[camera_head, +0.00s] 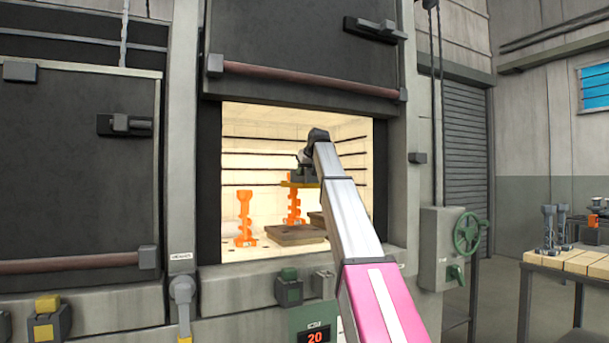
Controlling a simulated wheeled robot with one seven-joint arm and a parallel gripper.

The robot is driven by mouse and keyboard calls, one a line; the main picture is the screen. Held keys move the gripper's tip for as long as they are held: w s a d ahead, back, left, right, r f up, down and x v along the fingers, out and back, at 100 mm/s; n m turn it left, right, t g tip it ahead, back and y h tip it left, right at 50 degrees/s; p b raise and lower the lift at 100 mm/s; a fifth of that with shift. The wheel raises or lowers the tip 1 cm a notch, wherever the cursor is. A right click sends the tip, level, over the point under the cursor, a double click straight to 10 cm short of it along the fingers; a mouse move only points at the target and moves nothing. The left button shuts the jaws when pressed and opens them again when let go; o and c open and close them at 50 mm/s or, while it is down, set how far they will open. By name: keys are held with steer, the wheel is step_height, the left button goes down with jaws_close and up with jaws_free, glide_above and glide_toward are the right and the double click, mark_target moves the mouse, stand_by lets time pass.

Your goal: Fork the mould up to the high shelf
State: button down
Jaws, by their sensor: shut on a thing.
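My gripper (302,172) is inside the bright furnace opening, at the far end of my arm. It is shut on a flat yellow fork (298,185), which lies level just below it; the fingertips are small and partly hidden. An orange, glowing, branched mould (294,207) is upright directly under the fork. Its top is hidden, and I cannot tell if it hangs from the fork or stands by itself. A second orange mould (245,220) stands upright on the furnace floor to the left, apart from the fork. I cannot make out clearly which surface is the high shelf.
A brown slab (296,236) lies on the furnace floor below the fork, partly behind my arm. The raised dark door (300,40) and the side frames bound the opening. A green handwheel (467,232) is outside at right. A table (580,262) with grey moulds stands farther right.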

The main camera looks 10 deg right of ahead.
steer(key=shift+r, duration=1.65)
steer(key=shift+r, duration=0.85)
stand_by(0.3)
